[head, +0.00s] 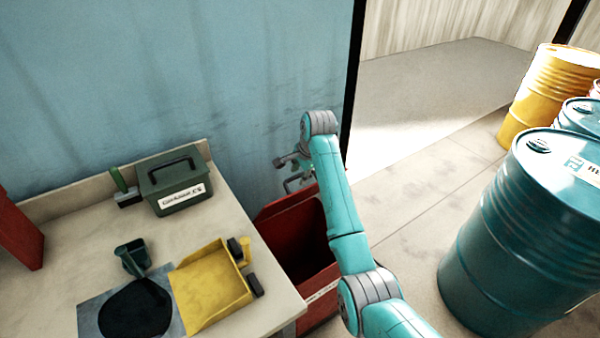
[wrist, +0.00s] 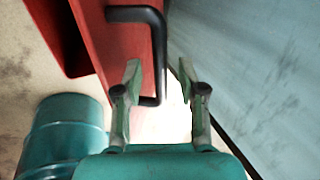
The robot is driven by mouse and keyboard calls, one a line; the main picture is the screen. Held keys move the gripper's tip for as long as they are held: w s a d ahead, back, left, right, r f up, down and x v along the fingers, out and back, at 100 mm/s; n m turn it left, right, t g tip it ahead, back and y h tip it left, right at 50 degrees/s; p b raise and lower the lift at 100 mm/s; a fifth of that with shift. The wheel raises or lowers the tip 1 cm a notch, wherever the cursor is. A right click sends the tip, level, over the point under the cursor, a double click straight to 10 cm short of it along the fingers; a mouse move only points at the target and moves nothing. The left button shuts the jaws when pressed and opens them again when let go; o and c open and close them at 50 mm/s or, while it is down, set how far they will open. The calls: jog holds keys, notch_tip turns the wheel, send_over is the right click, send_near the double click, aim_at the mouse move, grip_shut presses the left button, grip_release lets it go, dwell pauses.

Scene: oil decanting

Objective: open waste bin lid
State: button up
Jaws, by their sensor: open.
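The red waste bin (head: 322,312) stands on the floor beside the table, its dark inside showing from above. Its red lid (head: 283,203) appears raised at the back, near the blue wall. In the wrist view the red lid panel (wrist: 118,62) carries a black bar handle (wrist: 158,45). My gripper (head: 290,172) is above the bin's back edge. In the wrist view my gripper (wrist: 159,80) is open, its fingers apart, with the lower part of the handle showing in the gap between them. I cannot tell whether a finger touches it.
A table (head: 95,235) at left bears a green metal box (head: 172,184), a yellow tray (head: 212,288), a dark scoop (head: 132,257) and a black patch on a grey sheet. Teal drums (head: 525,225) and a yellow drum (head: 548,90) stand at right. Floor between bin and drums is clear.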

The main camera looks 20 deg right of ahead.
grip_shut()
